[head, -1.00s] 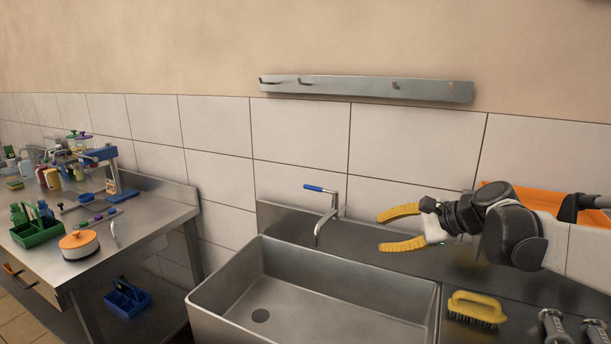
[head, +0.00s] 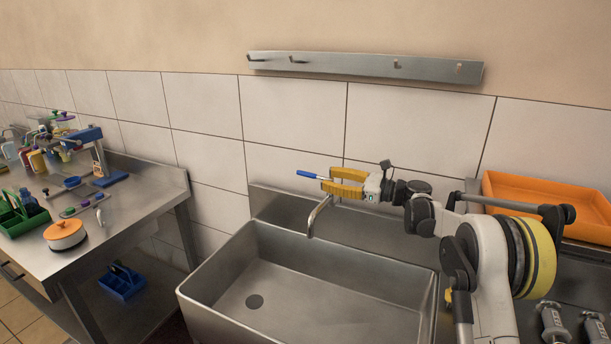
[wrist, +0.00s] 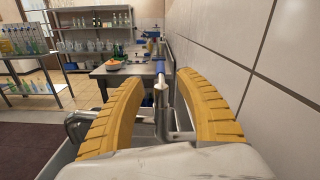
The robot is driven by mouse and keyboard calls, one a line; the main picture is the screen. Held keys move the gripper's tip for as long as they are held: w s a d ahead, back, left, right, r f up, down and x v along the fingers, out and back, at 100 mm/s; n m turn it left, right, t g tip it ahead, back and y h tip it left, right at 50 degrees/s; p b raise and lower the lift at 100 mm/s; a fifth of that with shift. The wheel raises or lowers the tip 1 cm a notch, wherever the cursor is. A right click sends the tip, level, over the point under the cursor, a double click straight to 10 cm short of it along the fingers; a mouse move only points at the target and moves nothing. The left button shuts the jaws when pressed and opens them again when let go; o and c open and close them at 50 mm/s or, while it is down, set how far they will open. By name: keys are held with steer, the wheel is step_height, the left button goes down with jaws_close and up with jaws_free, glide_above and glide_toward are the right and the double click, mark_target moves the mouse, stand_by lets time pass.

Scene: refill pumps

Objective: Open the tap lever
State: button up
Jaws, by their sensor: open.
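The tap (head: 318,216) stands at the back of the sink, its curved metal spout hanging over the basin. Its lever with a blue handle (head: 307,174) points left in the head view. My gripper (head: 328,178), with yellow fingers, is at the lever, reaching in from the right. In the wrist view the blue handle (wrist: 160,68) and metal lever lie between the two open fingers (wrist: 162,80). A gap shows on each side of the lever there. The fingers partly hide the tap's upper part in the head view.
The steel sink (head: 200,297) is empty. An orange tray (head: 600,217) sits behind my arm on the right. The tiled wall (head: 295,120) runs close behind the tap. A steel table (head: 140,205) with a pot and bottles stands left.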

mark_target(306, 174)
steer(key=b+x, duration=0.1)
steer(key=x, duration=0.7)
steer(key=shift+w+f+b, duration=0.1)
steer(key=shift+b, duration=0.25)
jaws_close()
